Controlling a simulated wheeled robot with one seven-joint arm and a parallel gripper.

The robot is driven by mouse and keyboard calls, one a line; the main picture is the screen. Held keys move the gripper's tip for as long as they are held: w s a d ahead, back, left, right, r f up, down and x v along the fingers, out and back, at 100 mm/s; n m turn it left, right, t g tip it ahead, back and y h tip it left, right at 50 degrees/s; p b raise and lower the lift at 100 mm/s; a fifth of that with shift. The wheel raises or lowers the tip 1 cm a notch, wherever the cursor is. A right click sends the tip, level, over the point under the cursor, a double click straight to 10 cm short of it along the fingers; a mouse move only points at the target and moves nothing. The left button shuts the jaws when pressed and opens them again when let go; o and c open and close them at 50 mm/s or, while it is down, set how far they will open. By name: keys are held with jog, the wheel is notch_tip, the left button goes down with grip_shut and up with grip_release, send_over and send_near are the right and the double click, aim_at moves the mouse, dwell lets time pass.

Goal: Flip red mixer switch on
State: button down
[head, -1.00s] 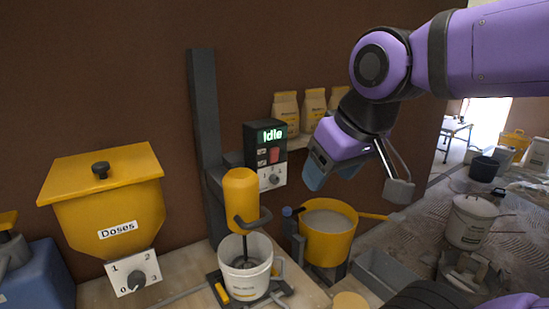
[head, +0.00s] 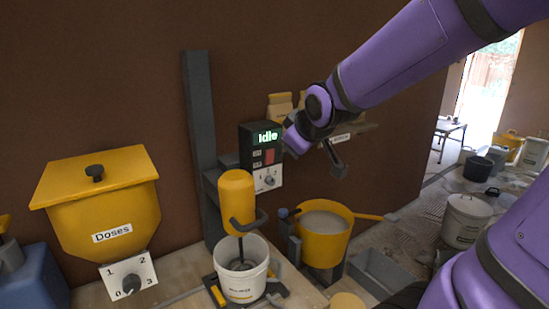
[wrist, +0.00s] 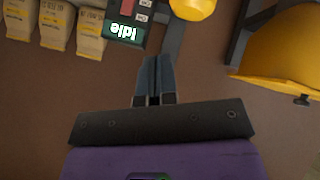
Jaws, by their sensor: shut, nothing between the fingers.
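The mixer's control box (head: 249,143) has a dark face with a screen reading "Idle". Its red switch (head: 269,156) sits below the screen, and a small dial plate (head: 266,178) is under that. The red switch also shows at the top of the wrist view (wrist: 129,7). The yellow mixer (head: 238,196) stands over a white bucket (head: 224,261). My gripper (wrist: 154,62) is shut and empty, its fingers pointing toward the wall below the upside-down box in the wrist view.
A yellow hopper (head: 72,218) labelled "Doses" with a dial stands at left. A yellow pan (head: 322,247) stands right of the bucket. Paper bags (wrist: 53,26) are on a shelf behind my wrist. The wall above the box is clear.

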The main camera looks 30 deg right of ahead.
jog(key=w+d+f+n+t, duration=0.2)
jog(key=w+d+f+n, duration=0.15)
jog(key=w, duration=0.45)
jog(key=n+t+y, duration=0.2)
jog(key=n+t, duration=0.6)
jog(key=n, duration=0.2)
send_near(271, 153)
jog(key=s, duration=0.6)
jog(key=shift+s+d+f+n, duration=0.15)
jog(key=shift+s+f+n, duration=0.1)
jog(key=shift+f, duration=0.45)
jog(key=shift+w, duration=0.1)
jog(key=w, duration=0.4)
jog(key=w+r, duration=0.1)
jog(key=w, duration=0.4)
jog(key=w+r, duration=0.1)
jog(key=w, duration=0.3)
jog(key=shift+w+a+r, duration=0.1)
jog(key=shift+w+a, duration=0.15)
jog(key=shift+w, duration=0.15)
